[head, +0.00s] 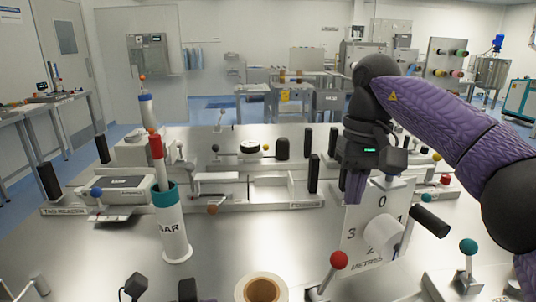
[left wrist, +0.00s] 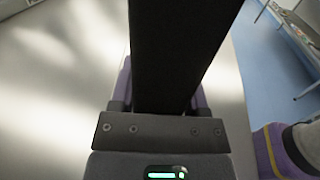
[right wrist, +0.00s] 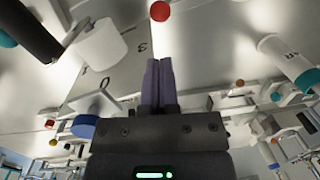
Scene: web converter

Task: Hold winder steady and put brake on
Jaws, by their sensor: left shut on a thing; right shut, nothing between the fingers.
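The winder is a white upright panel (head: 365,225) marked with numbers and METRES, with a white roll (head: 384,236) and a black crank handle (head: 430,221). The roll (right wrist: 100,45) and handle (right wrist: 30,30) also show in the right wrist view. A lever with a red ball (head: 339,260) stands in front of the panel; the red ball (right wrist: 160,11) is ahead of my right fingertips in the right wrist view. My right gripper (head: 354,200) is shut and empty, above and behind the panel's left edge. My left gripper (left wrist: 163,95) is shut on a thick black bar (left wrist: 180,45); it is out of the head view.
A white tube with a teal rim (head: 174,228) holding a red-tipped rod stands left. A cardboard-cored roll (head: 262,289) is at the front. A teal-ball lever (head: 468,247) is at right. Fixtures with black posts (head: 314,173) line the back. Bare metal table lies between.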

